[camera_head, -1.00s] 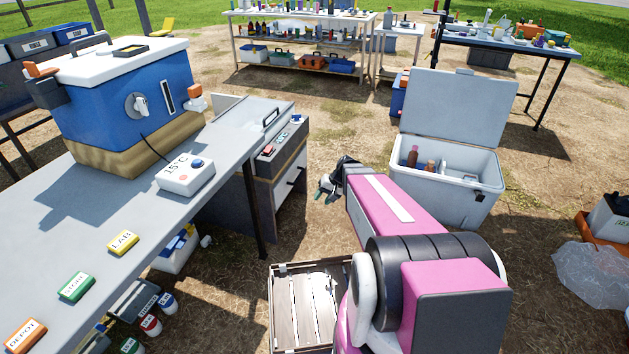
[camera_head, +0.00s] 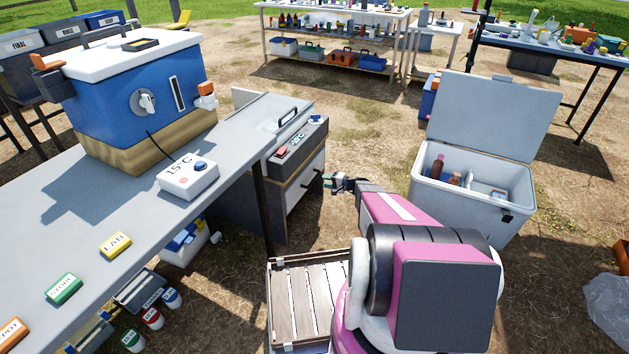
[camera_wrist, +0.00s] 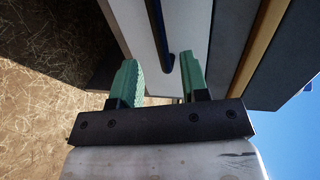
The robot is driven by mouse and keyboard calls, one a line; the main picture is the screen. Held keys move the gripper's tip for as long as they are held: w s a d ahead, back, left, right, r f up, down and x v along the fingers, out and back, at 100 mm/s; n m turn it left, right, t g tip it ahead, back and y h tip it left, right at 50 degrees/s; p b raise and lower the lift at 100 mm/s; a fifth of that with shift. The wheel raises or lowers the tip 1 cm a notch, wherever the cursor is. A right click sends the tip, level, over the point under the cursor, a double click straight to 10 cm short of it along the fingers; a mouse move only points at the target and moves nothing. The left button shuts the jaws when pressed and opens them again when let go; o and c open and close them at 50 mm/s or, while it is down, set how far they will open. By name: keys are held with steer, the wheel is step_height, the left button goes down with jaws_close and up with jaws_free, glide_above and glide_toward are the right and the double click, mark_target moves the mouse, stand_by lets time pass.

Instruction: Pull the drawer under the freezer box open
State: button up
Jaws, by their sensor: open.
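The freezer box (camera_head: 293,148) is a grey cabinet with a lift handle on its lid and a small button panel, standing at the end of the long table. The drawer (camera_head: 305,182) is the white front panel below its panel and wood-coloured strip, with a dark bar handle; it looks closed. My gripper (camera_head: 328,181) is open, its green fingertips pointing at the drawer front from the right. In the wrist view, the dark handle (camera_wrist: 158,35) runs down toward the gap between the two green fingers (camera_wrist: 159,82), beside the white front (camera_wrist: 190,25). I cannot tell whether they touch.
A slatted crate (camera_head: 273,315) lies on the ground below my arm. An open white cooler (camera_head: 465,205) with bottles stands to the right. The long grey table (camera_head: 130,205) is at the left. Bare ground lies in front of the drawer.

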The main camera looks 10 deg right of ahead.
mark_target(315, 178)
steer(key=x, duration=0.7)
steer(key=shift+w+a, duration=0.1)
jaws_close()
